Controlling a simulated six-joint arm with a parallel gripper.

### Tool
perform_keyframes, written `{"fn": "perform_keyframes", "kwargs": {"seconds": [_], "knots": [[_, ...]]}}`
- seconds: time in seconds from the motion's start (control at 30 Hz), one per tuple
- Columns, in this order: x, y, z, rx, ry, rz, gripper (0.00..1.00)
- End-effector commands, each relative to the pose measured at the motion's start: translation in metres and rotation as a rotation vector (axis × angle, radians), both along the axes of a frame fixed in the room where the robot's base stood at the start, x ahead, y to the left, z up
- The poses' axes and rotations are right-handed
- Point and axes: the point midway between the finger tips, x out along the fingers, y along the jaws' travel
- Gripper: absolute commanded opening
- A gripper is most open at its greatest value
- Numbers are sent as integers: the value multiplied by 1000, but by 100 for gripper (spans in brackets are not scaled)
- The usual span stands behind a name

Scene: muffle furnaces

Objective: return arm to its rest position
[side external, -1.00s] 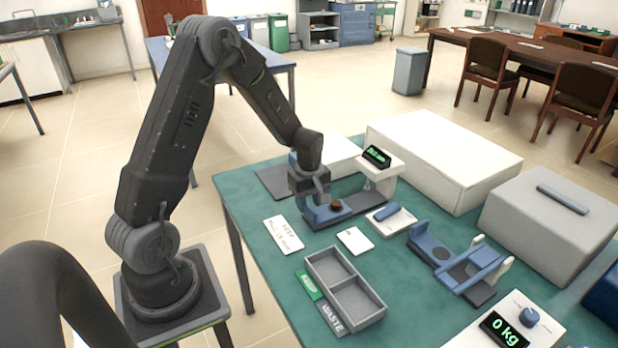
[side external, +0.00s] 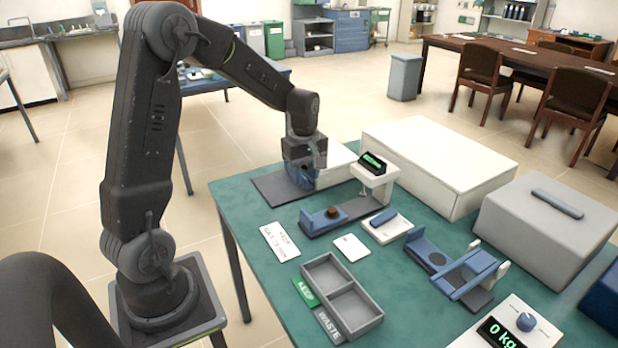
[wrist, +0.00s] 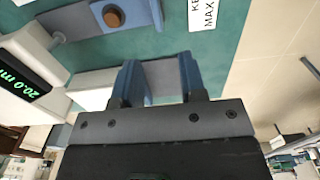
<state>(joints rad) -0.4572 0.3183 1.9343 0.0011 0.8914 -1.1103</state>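My gripper (side external: 302,176) hangs over the back left part of the green table, above a dark grey mat (side external: 268,190). In the wrist view its two blue fingers (wrist: 160,80) stand apart with nothing between them, so it is open and empty. A brown disc (side external: 333,212) sits on the blue platform of a measuring stand (side external: 350,211), in front and to the right of my gripper. The disc also shows in the wrist view (wrist: 114,18), clear of the fingers. The stand's display (side external: 373,162) is lit green.
A white box (side external: 440,165) and a grey lidded box (side external: 550,228) stand to the right. A two-compartment grey tray (side external: 327,271), with KEEP and WASTE labels, lies at the front. A blue fixture (side external: 455,265) and a 0 kg scale (side external: 505,330) are front right.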

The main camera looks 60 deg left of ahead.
Motion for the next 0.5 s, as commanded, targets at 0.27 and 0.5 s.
{"fn": "perform_keyframes", "kwargs": {"seconds": [0.27, 0.5], "knots": [[-22, -52, 56, 58, -101, -338, 38], [-79, -120, 109, 169, -234, -856, 38]]}}
